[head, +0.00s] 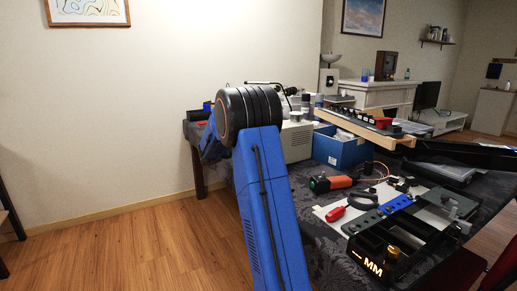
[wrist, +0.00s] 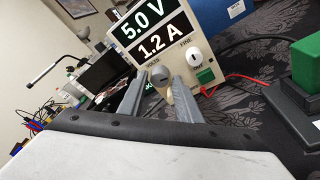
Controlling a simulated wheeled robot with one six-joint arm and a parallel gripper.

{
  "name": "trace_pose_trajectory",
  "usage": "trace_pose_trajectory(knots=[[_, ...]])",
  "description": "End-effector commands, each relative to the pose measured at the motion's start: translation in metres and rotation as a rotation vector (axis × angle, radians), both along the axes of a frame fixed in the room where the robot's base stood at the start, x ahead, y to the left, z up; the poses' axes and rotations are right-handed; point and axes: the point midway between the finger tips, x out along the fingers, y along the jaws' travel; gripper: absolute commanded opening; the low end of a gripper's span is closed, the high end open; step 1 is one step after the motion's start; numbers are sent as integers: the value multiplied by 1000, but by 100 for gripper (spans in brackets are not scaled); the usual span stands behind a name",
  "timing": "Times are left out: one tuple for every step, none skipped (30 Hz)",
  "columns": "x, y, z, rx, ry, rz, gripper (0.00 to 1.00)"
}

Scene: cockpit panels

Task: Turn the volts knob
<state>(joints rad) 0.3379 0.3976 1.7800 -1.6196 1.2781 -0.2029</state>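The power supply shows in the wrist view with a lit display (wrist: 150,32) reading 5.0 V and 1.2 A. The volts knob (wrist: 156,74), pale with a dark mark, sits under its label below the display. My gripper (wrist: 160,88) has its two grey fingers apart, one to each side of the volts knob in the picture. I cannot tell whether either finger touches it. A second white knob (wrist: 193,56), under a label that seems to read fine, is to the right. In the head view a beige casing (head: 297,141) shows behind my blue arm, which hides my gripper.
A green block (wrist: 306,62) and dark box lie right in the wrist view, with a red cable (wrist: 235,75) on the patterned cloth.

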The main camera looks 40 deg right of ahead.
Motion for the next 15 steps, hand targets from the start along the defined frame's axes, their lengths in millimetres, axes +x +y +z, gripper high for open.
trace_pose_trajectory(knots=[[1, 5, 1, 0, 0, 1, 31], [1, 8, 1, 0, 0, 3, 31], [2, 13, 2, -1, 0, 2, 31], [2, 17, 3, -1, -1, 2, 31], [2, 22, 4, -1, 0, 3, 31], [3, 30, 4, -1, 0, 4, 31], [4, 36, 5, -1, 0, 4, 31], [4, 42, 6, -1, 0, 4, 31], [5, 50, 6, -1, 0, 4, 31], [5, 56, 7, -1, 0, 4, 31], [5, 62, 8, -1, 0, 4, 31], [6, 70, 9, -1, 0, 4, 31], [6, 76, 10, -1, 0, 4, 31], [6, 82, 10, 0, 0, 3, 31], [7, 90, 11, 0, -1, 4, 31]])
